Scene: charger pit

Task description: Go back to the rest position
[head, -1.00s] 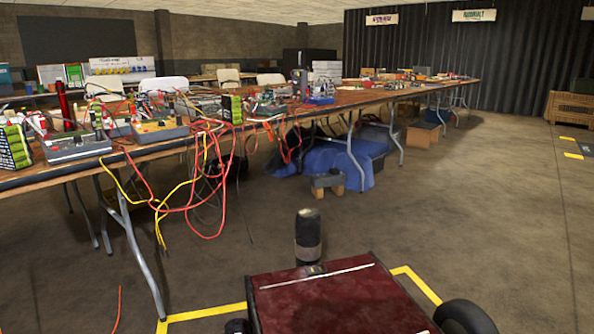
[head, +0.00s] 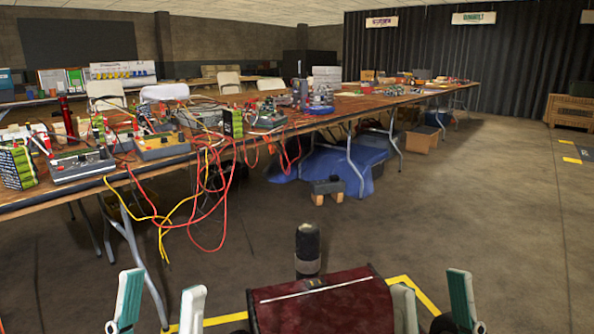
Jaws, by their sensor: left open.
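My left gripper (head: 162,284) is at the bottom left of the head view. Its two pale and green fingers point up and stand apart, with nothing between them. My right gripper (head: 432,282) is at the bottom right. Its two fingers are also apart, and I see nothing between them. Both grippers are low in the picture, apart from each other and in front of the long table. The wrists and most of both arms are outside the view.
A long table (head: 345,112) runs from the left toward the back, crowded with chargers and batteries. Red and yellow cables (head: 207,210) hang off its front edge. A blue cloth (head: 340,168) lies under it. Yellow tape (head: 412,288) marks the floor.

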